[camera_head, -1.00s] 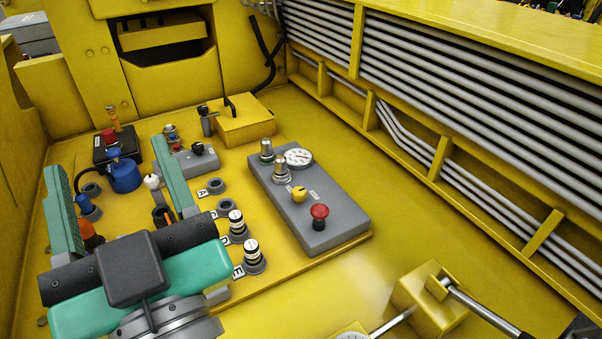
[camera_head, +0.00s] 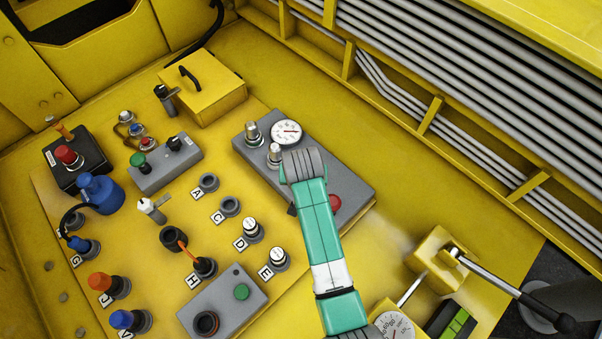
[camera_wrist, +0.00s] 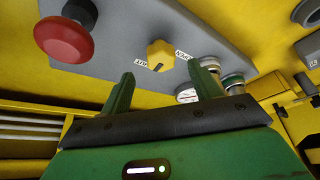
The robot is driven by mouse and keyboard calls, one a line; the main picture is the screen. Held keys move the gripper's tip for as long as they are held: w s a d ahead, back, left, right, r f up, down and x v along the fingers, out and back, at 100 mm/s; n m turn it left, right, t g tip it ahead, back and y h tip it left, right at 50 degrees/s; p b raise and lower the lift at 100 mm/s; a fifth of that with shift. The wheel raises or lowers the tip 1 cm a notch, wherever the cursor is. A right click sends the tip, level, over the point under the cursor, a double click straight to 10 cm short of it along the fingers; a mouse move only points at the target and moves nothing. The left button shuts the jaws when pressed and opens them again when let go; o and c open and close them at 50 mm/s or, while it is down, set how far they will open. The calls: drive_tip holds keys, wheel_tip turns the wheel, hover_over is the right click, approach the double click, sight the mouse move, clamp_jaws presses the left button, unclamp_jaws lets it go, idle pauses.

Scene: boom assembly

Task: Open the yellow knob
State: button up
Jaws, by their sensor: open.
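The yellow knob (camera_wrist: 160,55) sits on the grey panel (camera_wrist: 130,22) in the wrist view, with a small dark mark on its lower edge. A printed label lies on each side of it. My gripper (camera_wrist: 160,78) is open and empty. Its two green fingers point toward the panel, and the knob shows between and beyond their tips, apart from them. In the head view the panel (camera_head: 352,190) shows, but my arm hides the knob and my fingers.
A red button (camera_wrist: 64,40) stands left of the knob in the wrist view; it shows partly behind my arm in the head view (camera_head: 335,203). A dial gauge (camera_head: 286,131) and two silver-topped knobs are at the panel's far end. Yellow floor right of the panel is clear.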

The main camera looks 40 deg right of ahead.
drive_tip(key=x, duration=0.4)
drive_tip(key=shift+w, duration=0.1)
drive_tip(key=c, duration=1)
drive_tip(key=shift+o, duration=0.2)
drive_tip(key=n+t+y+p, duration=0.1)
drive_tip(key=n, duration=0.3)
drive_tip(key=shift+d, duration=0.1)
drive_tip(key=n+y, duration=0.2)
drive_tip(key=n, duration=0.2)
drive_tip(key=shift+d+f, duration=0.1)
drive_tip(key=shift+d, duration=0.05)
drive_tip(key=n+y+b, duration=0.1)
drive_tip(key=n, duration=0.2)
drive_tip(key=n+y+b, duration=0.1)
drive_tip(key=n+b, duration=0.1)
drive_tip(key=shift+d+f+n, duration=0.1)
drive_tip(key=shift+d+n, duration=0.05)
drive_tip(key=shift+n, duration=0.25)
drive_tip(key=shift+n+g+y+b, duration=0.4)
drive_tip(key=shift+n+y+b, duration=0.3)
drive_tip(key=shift+n+b, duration=1)
drive_tip(key=shift+n, duration=0.5)
